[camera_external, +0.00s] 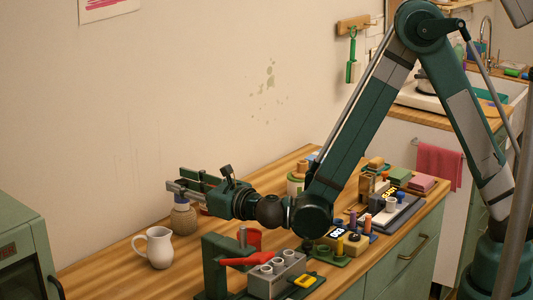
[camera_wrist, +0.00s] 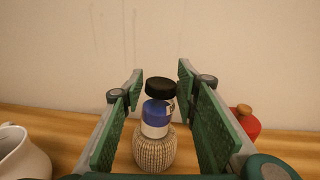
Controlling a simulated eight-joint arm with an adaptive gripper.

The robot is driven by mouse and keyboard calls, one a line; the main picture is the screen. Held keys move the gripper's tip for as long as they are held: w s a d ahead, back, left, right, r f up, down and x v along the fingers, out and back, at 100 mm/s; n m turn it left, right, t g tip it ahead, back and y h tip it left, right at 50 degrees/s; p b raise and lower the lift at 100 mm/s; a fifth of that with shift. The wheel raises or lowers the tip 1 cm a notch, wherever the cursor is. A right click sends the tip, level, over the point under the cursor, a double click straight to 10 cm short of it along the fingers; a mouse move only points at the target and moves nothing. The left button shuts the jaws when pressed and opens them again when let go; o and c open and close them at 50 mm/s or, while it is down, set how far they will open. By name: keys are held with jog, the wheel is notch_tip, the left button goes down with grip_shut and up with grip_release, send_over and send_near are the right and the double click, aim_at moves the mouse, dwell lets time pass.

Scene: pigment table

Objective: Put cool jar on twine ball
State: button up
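The twine ball (camera_wrist: 155,150) is a beige, woven-looking ball standing on the wooden table; it also shows in the external view (camera_external: 184,221). A small jar (camera_wrist: 155,118) with a blue upper part and a white lower part sits on top of it, roughly upright. A black round cap (camera_wrist: 160,88) shows just above and behind the blue part; I cannot tell whether it belongs to this jar. My gripper (camera_wrist: 160,90) is open, its green fingers spread on either side of the jar with gaps visible. In the external view my gripper (camera_external: 188,187) hides part of the jar's top.
A white pitcher (camera_external: 154,247) stands left of the twine ball. A red container (camera_wrist: 244,123) with a tan knob stands at the right in the wrist view. A grey holder (camera_external: 276,274), a red item (camera_external: 252,259) and several small blocks crowd the table's right half.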

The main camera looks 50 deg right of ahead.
jog(key=shift+o, duration=0.8)
jog(key=shift+r, duration=0.15)
jog(key=shift+r, duration=0.15)
jog(key=s+p, duration=0.2)
jog(key=s, duration=1)
jog(key=shift+d, duration=0.35)
